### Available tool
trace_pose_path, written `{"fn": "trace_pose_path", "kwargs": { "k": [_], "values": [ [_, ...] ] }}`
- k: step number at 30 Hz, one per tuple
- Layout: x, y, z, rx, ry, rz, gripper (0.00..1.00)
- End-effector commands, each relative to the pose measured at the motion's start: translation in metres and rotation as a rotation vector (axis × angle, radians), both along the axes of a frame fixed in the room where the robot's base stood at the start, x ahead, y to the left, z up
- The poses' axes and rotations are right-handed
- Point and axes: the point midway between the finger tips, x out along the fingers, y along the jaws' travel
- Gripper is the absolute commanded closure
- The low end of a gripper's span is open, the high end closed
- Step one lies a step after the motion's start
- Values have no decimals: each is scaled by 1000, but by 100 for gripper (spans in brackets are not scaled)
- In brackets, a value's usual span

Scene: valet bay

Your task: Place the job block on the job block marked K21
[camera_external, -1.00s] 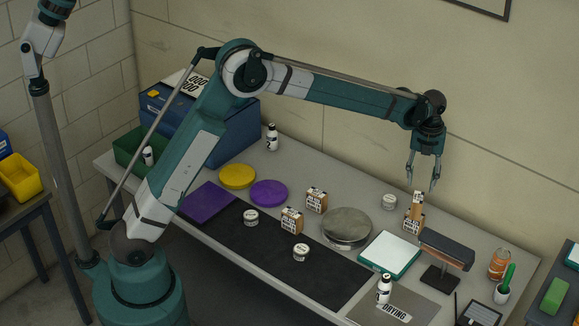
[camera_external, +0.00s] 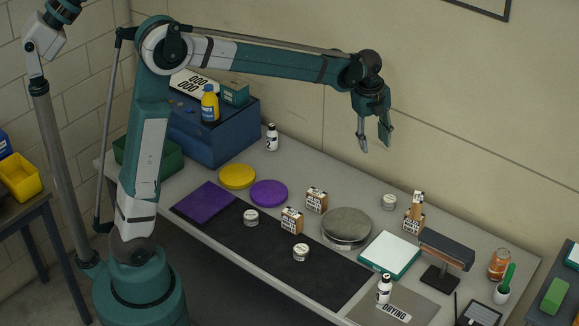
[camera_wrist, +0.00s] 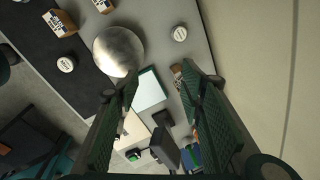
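Several tan job blocks with black-and-white labels are on the grey bench. Two stand apart near the middle: one job block (camera_external: 316,200) and another job block (camera_external: 291,219). At the back right, a narrow upright job block (camera_external: 417,198) rests on top of a lower job block (camera_external: 413,223). The label text is too small to read, so I cannot tell which is K21. In the wrist view the stack (camera_wrist: 177,71) is partly hidden by a finger. My gripper (camera_external: 374,147) is open and empty, high above the bench, left of the stack. It also shows open in the wrist view (camera_wrist: 160,74).
A round metal plate (camera_external: 346,224), a white-topped teal scale (camera_external: 389,254) and a dark stand (camera_external: 445,252) surround the stack's front. A small white tin (camera_external: 389,202) stands left of it. A black mat (camera_external: 270,240) runs along the front. A blue box (camera_external: 215,135) stands at back left.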

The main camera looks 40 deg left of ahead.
Motion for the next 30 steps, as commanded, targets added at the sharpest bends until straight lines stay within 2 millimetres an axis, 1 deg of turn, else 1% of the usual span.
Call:
{"fn": "trace_pose_path", "kwargs": {
  "k": [1, 3, 9, 15, 24, 30],
  "values": [
    [-8, 12, 6, -9, -6, 44, 61],
    [-17, 25, 13, -22, -17, 105, 61],
    [-44, 61, 32, -64, -46, 282, 61],
    [-74, 96, 46, -110, -72, 457, 61],
    [-122, 145, 59, -188, -111, 717, 61],
    [-156, 174, 63, -245, -134, 889, 61]
  ]
}}
